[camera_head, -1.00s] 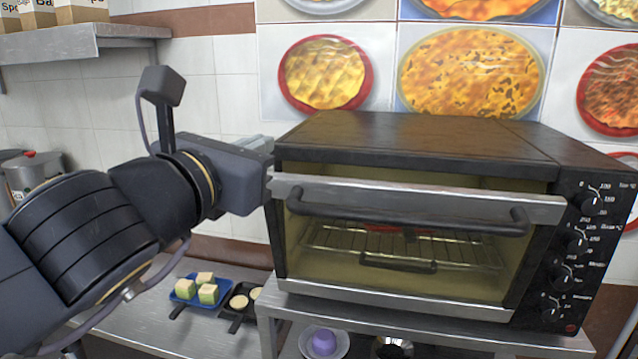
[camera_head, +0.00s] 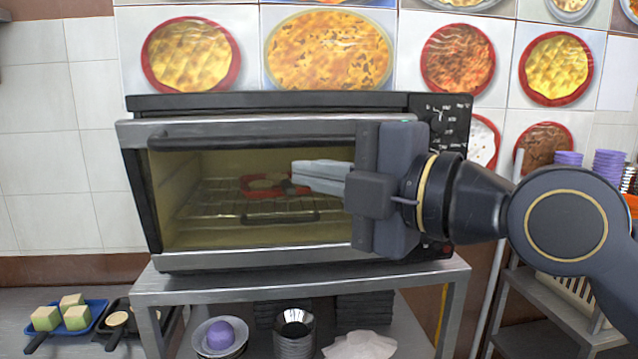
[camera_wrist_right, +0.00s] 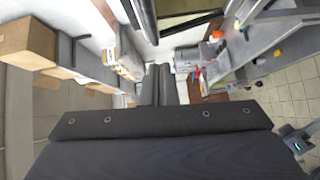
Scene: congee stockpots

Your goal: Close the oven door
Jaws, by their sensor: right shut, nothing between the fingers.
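The oven (camera_head: 300,103) stands on a steel stand in the head view. Its glass door (camera_head: 135,130) leans out at the top, wider there than at its lower edge, so it looks ajar. The dark bar handle (camera_head: 250,142) runs along the door's top. My right gripper (camera_head: 300,176) comes in from the right, with its fingers shut and empty in front of the glass, below the handle. I cannot tell whether they touch the door. The gripper hides the door's right part. Its shut fingers also show in the right wrist view (camera_wrist_right: 158,85). My left gripper is out of view.
Inside the oven, a red dish (camera_head: 268,184) sits on a wire rack. The steel stand (camera_head: 200,283) holds bowls underneath. A blue tray (camera_head: 93,318) with food cubes lies at lower left. A side shelf (camera_head: 545,300) stands at right.

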